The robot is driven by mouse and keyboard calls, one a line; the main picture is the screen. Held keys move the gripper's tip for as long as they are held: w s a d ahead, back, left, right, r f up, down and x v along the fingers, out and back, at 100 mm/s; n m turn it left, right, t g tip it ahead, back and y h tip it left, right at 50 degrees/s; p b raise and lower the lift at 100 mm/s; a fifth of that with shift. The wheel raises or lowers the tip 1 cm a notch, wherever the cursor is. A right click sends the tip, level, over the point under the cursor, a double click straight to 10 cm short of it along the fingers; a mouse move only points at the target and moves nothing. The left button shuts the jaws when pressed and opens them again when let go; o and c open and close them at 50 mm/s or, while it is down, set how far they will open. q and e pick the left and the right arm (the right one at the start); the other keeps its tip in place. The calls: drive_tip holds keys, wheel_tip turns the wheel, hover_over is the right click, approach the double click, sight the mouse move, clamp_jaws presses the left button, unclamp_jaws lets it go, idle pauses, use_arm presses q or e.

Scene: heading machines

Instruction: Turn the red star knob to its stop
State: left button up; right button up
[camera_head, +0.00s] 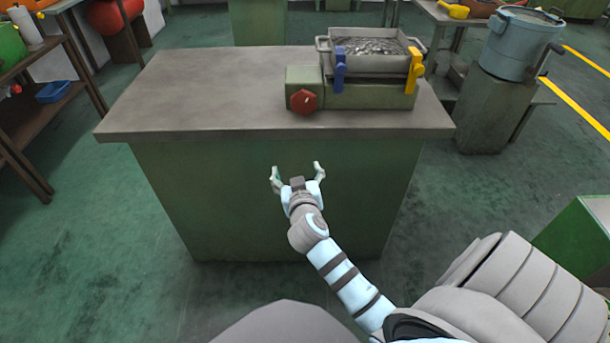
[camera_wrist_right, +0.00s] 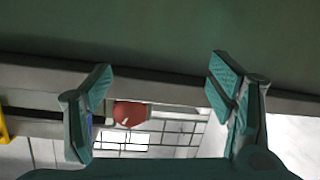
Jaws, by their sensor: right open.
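The red star knob (camera_head: 304,101) sits on the front left of a green machine block (camera_head: 378,98) on the workbench. In the right wrist view the red knob (camera_wrist_right: 130,113) shows between my finger pads, beyond the bench edge and nearer the left finger. My right gripper (camera_head: 297,170) is open and empty. It is in front of the bench, lower in the picture than the knob and apart from it. My left gripper is not in view.
The workbench (camera_head: 200,90) has a clear top left of the machine. A metal tray of small parts (camera_head: 370,62) sits on the block, with a blue lever (camera_head: 340,70) and a yellow lever (camera_head: 414,70) in front. A blue-grey bucket (camera_head: 520,45) stands at right.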

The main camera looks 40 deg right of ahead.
drive_tip(key=s+a+f+n+g+y+p, duration=0.1)
drive_tip(key=s+f+g, duration=0.1)
drive_tip(key=f, duration=0.6)
drive_tip(key=s+a+f+n+g+y+p, duration=0.1)
drive_tip(key=s+a+f+n+y, duration=0.1)
drive_tip(key=s+f, duration=0.3)
wheel_tip(320, 180, down, 4)
drive_tip(key=shift+a+f+g+y+p, duration=0.15)
drive_tip(key=shift+g+y+p, duration=0.15)
drive_tip(key=shift+g+p, duration=0.1)
drive_tip(key=shift+s, duration=0.1)
